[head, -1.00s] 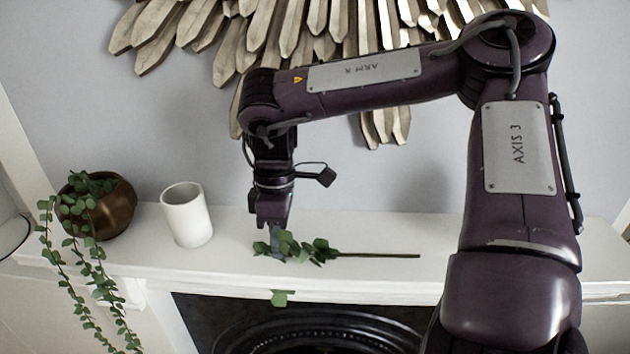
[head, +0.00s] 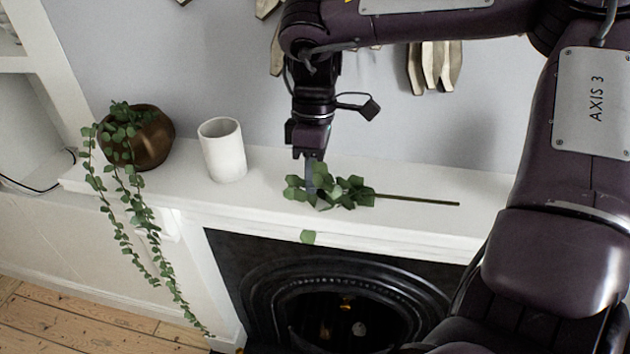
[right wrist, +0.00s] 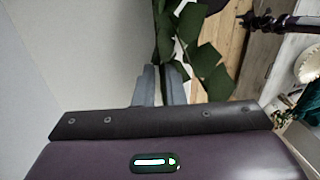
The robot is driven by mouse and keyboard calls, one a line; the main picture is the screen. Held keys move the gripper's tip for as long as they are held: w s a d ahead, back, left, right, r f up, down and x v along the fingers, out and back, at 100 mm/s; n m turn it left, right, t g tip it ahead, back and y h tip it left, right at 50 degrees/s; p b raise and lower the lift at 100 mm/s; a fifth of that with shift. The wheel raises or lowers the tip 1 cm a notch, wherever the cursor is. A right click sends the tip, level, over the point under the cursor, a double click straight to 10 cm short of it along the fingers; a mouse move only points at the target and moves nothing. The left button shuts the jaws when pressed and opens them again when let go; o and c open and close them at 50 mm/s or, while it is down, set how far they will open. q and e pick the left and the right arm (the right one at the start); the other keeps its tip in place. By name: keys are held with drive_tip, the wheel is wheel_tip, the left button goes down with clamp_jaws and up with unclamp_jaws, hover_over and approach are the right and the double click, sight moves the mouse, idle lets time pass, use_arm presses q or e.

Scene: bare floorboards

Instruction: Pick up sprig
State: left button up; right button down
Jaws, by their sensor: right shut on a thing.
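The green leafy sprig (head: 350,190) lies along the white mantel shelf, its bare brown stem pointing right. One leaf (head: 308,237) shows lower, in front of the shelf's edge. My right gripper (head: 313,196) points down at the sprig's leafy left end and is shut on it. In the right wrist view, the two grey fingers (right wrist: 160,88) are close together with the sprig's dark leaves (right wrist: 195,60) at and beyond their tips. Leaves partly hide the fingertips in the head view. My left gripper is not in view.
A white cup (head: 223,150) stands on the mantel (head: 262,192) left of the sprig. Further left is a bronze pot (head: 153,140) with a trailing plant. A black fireplace (head: 330,290) is below, and a wooden wall decoration (head: 435,68) hangs behind my arm.

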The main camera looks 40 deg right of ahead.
wheel_tip(320, 180, up, 5)
drive_tip(key=shift+r+b, duration=0.1)
drive_tip(key=shift+b, duration=0.75)
drive_tip(key=s+a+b, duration=1)
drive_tip(key=s+a, duration=0.2)
drive_tip(key=a, duration=0.3)
drive_tip(key=shift+s+a, duration=0.15)
drive_tip(key=shift+a, duration=0.05)
drive_tip(key=shift+r, duration=0.1)
wheel_tip(320, 180, up, 5)
drive_tip(key=p, duration=0.4)
